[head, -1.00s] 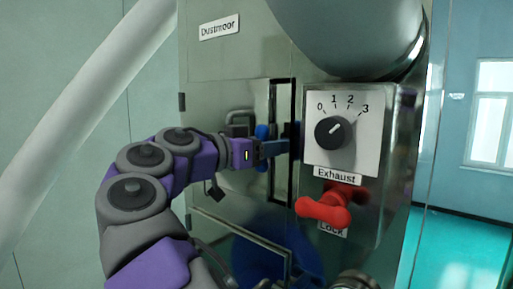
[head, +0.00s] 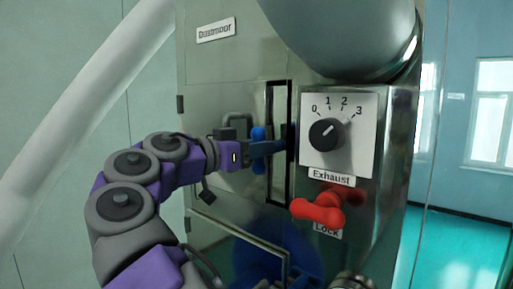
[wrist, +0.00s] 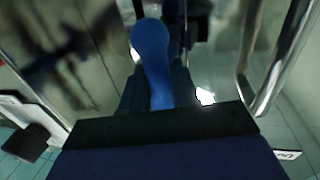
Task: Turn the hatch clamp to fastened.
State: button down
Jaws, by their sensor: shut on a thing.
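The hatch clamp has a blue handle (head: 258,135), which stands about upright in the head view, beside the dark vertical slot on the steel cabinet front. My gripper (head: 268,148) comes in from the left and is shut on the handle around its middle. The fingers cover that part in the head view. In the wrist view, the blue handle (wrist: 151,45) runs down between the two dark fingers of my gripper (wrist: 158,95). The clamp's mount and catch are hard to make out.
To the right is the exhaust box with a dial (head: 326,134) and a red lock handle (head: 320,208) below it. A thick pale pipe (head: 85,110) slants at the left. Floor is open at the far right.

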jog(key=shift+r+n+p, duration=0.2)
jog(key=shift+n+p, duration=0.3)
jog(key=shift+n, duration=0.7)
jog(key=n+t+p, duration=0.1)
jog(key=n, duration=0.2)
jog(key=n+p, duration=0.1)
jog(key=n, duration=0.2)
jog(key=shift+w+a+f+n+t+p, duration=0.1)
jog(key=shift+a+n+t+p, duration=0.1)
jog(key=shift+n+t+p, duration=0.15)
jog(key=n+p, duration=0.1)
jog(key=n, duration=0.1)
jog(key=n+t+p, duration=0.1)
jog(key=n, duration=0.2)
jog(key=shift+w+a+f+t, duration=0.1)
jog(key=shift+f+t, duration=0.05)
jog(key=shift+t, duration=0.1)
jog(key=shift+f+n+t+y+p, duration=0.15)
jog(key=shift+n+p, duration=0.25)
jog(key=shift+n, duration=0.6)
jog(key=shift+f+n+t+y+p, duration=0.1)
jog(key=shift+n+t+y+p, duration=0.25)
jog(key=shift+n, duration=0.6)
jog(key=shift+f+n+y+p, duration=0.1)
jog(key=shift+n+p, duration=0.4)
jog(key=shift+n, duration=0.5)
jog(key=shift+a, duration=0.1)
jog(key=shift+w, duration=0.1)
